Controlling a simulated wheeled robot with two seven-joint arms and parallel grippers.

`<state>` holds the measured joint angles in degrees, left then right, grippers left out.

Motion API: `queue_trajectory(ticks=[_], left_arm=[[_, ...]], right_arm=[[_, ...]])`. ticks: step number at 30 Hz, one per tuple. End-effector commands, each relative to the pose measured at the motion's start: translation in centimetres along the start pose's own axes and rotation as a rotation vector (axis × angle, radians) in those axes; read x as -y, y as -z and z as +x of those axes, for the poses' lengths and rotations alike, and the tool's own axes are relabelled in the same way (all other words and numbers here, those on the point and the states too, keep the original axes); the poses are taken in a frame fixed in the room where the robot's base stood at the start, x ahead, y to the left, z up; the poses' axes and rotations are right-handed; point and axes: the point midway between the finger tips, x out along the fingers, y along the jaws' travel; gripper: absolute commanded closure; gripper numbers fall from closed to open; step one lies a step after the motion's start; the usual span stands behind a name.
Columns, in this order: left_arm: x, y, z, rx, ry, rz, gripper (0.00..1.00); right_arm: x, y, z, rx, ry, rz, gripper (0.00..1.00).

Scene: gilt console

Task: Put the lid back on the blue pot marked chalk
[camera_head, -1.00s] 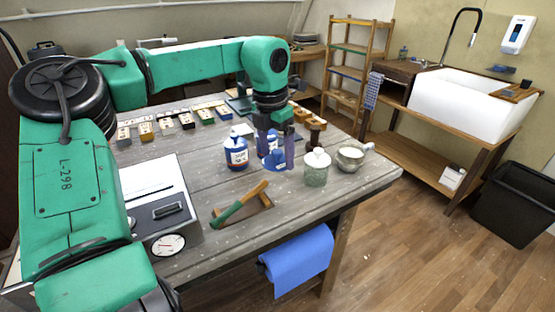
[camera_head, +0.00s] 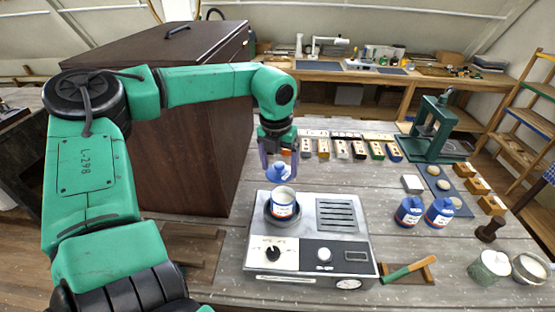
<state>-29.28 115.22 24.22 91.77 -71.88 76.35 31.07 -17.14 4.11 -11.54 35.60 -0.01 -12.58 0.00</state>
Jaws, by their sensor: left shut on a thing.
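My left gripper (camera_head: 279,160) points down and is shut on a small blue lid (camera_head: 279,173). The lid hangs in the air, just above and slightly left of an open pot in the picture, apart from it. The open pot (camera_head: 284,211) is blue with a white label and a pale inside; its writing is too small to read. It stands upright on the dark round rest of a grey appliance (camera_head: 349,258). Two lidded blue pots stand to the right, one on the left (camera_head: 408,212) and one on the right (camera_head: 439,214); their labels are unreadable. My right gripper is not in view.
A large dark brown cabinet (camera_head: 160,110) stands behind and left of the gripper. A row of labelled blocks (camera_head: 358,148) and a green press (camera_head: 434,130) lie behind. A green-handled tool (camera_head: 408,269) and a pale green jar (camera_head: 490,268) are at right.

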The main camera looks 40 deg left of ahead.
Motion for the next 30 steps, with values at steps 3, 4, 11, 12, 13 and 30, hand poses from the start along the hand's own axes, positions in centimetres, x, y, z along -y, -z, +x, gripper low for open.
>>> queue_trajectory(ticks=[3,4,11,12,13,30], left_arm=[[0.0,0.1,0.8,0.000,0.001,0.001,0.68],[0.0,0.1,1.1,0.000,0.002,0.000,0.68],[0.0,0.5,3.8,-0.002,0.001,0.001,0.68],[0.0,0.6,4.3,-0.002,0.001,0.001,0.68],[0.0,0.6,4.8,0.000,0.001,0.001,0.68],[0.0,0.8,6.3,0.001,0.001,0.002,0.68]], right_arm=[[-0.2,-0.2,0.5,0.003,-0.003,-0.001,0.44],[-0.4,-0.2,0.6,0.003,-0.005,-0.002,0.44],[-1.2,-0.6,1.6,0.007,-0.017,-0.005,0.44],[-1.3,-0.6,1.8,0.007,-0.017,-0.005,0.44],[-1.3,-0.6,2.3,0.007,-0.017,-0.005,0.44],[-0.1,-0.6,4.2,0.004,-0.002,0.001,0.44]])
